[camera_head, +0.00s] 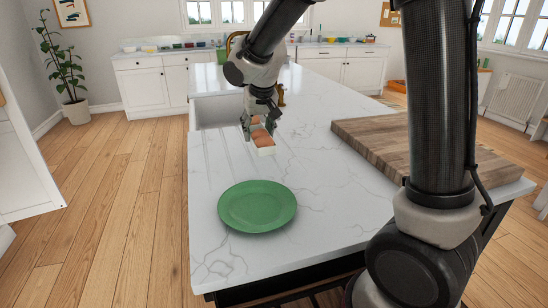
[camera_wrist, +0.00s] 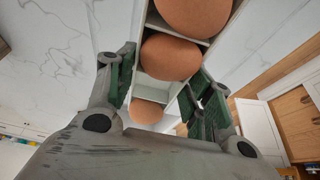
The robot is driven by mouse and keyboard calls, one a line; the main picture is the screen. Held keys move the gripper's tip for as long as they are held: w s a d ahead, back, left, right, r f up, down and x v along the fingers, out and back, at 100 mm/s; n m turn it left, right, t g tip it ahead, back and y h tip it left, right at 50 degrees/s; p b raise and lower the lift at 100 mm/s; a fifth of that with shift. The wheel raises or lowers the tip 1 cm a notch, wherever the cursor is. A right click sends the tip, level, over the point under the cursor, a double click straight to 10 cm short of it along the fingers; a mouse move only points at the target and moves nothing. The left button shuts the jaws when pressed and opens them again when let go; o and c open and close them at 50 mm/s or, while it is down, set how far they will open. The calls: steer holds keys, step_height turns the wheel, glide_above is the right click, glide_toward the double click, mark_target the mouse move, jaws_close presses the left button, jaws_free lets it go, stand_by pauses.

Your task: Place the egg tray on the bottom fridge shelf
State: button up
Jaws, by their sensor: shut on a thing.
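The egg tray (camera_head: 265,149) is a small narrow white tray holding brown eggs (camera_head: 261,137). It is over the far-left part of the white marble island, and I cannot tell for sure how far above the top it is. My gripper (camera_head: 258,122) is shut on the tray by its sides. In the wrist view the tray (camera_wrist: 158,90) runs between the two green finger pads of my gripper (camera_wrist: 160,88), with brown eggs (camera_wrist: 170,57) in its compartments. No fridge shelf shows clearly in either view.
A green plate (camera_head: 257,206) lies on the marble island (camera_head: 320,210) near its front. A thick wooden cutting board (camera_head: 370,140) lies at the right. A white door or panel (camera_head: 25,165) stands at the left edge. Wood floor lies open left of the island.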

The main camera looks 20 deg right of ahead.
step_height(320, 180, down, 8)
steer(key=shift+r, duration=0.1)
stand_by(0.4)
steer(key=shift+f, duration=0.2)
steer(key=o, duration=1.1)
steer(key=shift+o, duration=0.2)
steer(key=shift+r, duration=0.15)
